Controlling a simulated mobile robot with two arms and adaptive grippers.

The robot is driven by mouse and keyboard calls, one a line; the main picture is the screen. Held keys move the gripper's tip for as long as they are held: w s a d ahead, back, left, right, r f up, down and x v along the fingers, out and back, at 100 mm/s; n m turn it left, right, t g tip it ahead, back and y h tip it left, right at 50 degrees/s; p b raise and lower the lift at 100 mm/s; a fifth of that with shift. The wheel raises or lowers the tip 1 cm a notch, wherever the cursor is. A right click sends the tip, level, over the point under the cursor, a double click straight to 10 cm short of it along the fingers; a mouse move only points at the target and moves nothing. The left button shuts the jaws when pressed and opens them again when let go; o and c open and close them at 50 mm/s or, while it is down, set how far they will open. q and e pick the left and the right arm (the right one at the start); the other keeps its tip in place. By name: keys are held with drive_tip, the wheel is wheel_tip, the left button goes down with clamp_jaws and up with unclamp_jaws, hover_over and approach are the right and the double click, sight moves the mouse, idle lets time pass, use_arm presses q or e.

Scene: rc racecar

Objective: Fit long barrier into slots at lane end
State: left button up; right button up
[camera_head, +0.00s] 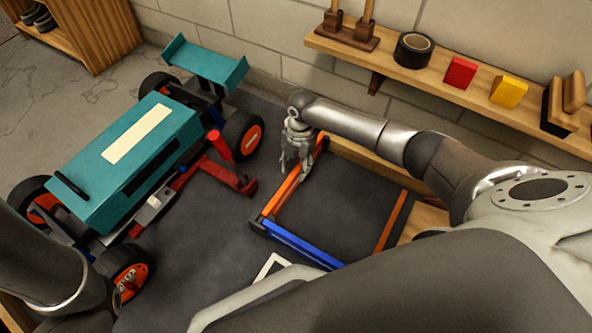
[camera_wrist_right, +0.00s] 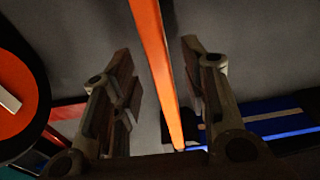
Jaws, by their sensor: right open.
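An orange barrier (camera_head: 284,195) runs along the left side of a dark mat. It also shows as an orange strip (camera_wrist_right: 158,70) in the right wrist view. A blue barrier (camera_head: 298,244) lies along the front, meeting the orange one near its front corner. A second orange strip (camera_head: 390,222) is at the right side. I cannot tell which is the long barrier, and no slots are clear. My right gripper (camera_head: 295,168) is open near the left orange barrier's far part; in the right wrist view its fingers (camera_wrist_right: 158,62) appear on either side of the strip. My left gripper is out of view.
A teal racecar (camera_head: 135,160) with orange wheels stands at the left. A red tool-like part (camera_head: 220,147) stands between it and the barriers. A wooden shelf (camera_head: 430,65) with tape (camera_head: 413,49) and blocks runs along the back wall. The mat's middle (camera_head: 345,195) is clear.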

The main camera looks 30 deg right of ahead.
wheel_tip(320, 180, up, 9)
drive_tip(key=d, duration=0.1)
drive_tip(key=shift+w+r, duration=0.2)
drive_tip(key=shift+w, duration=0.1)
idle(0.4)
